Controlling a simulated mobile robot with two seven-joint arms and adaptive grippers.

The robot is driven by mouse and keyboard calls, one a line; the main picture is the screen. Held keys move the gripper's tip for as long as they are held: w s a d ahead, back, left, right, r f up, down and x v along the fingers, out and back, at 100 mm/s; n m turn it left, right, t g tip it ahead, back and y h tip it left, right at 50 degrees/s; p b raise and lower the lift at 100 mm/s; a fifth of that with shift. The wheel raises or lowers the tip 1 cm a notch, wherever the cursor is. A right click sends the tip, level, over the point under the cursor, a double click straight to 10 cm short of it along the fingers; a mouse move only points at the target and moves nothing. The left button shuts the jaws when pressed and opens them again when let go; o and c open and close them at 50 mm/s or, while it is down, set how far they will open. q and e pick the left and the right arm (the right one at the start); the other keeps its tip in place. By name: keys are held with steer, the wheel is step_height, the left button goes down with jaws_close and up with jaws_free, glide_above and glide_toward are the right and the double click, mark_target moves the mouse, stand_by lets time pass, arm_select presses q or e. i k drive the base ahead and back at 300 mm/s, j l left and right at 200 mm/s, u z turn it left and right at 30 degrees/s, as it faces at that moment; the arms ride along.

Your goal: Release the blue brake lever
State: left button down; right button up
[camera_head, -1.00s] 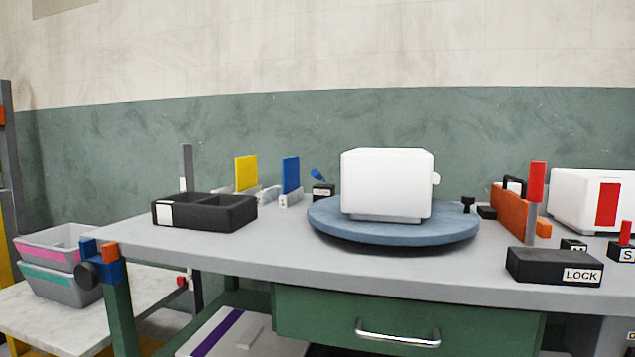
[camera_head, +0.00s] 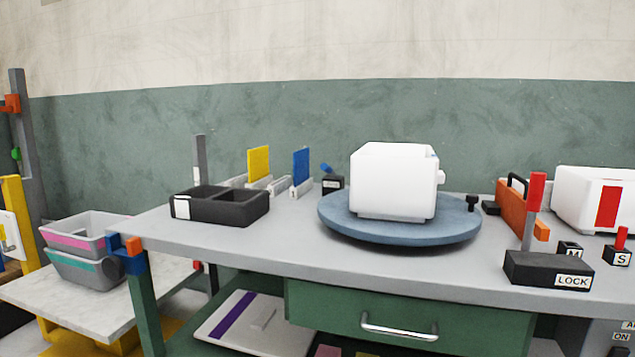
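A small blue lever (camera_head: 327,168) tilts up to the left from a small black block (camera_head: 333,186) at the back of the grey bench. The block has a white label too small to read. It stands just left of and behind a round blue turntable (camera_head: 400,233), which carries a white boxy machine (camera_head: 392,182). Neither of my grippers is in view.
A black LOCK block (camera_head: 530,262) with a red-tipped lever (camera_head: 536,192) stands at the bench's front right. A black two-part tray (camera_head: 235,217) and upright yellow (camera_head: 258,163) and blue (camera_head: 301,167) plates stand at left. The front middle of the bench (camera_head: 300,245) is clear.

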mark_target(328, 169)
steer(key=i+j+z, duration=0.25)
steer(key=i+z, duration=0.2)
steer(key=i, duration=0.15)
steer(key=i+j+z, duration=0.5)
steer(key=i+l, duration=0.05)
steer(key=l, duration=0.05)
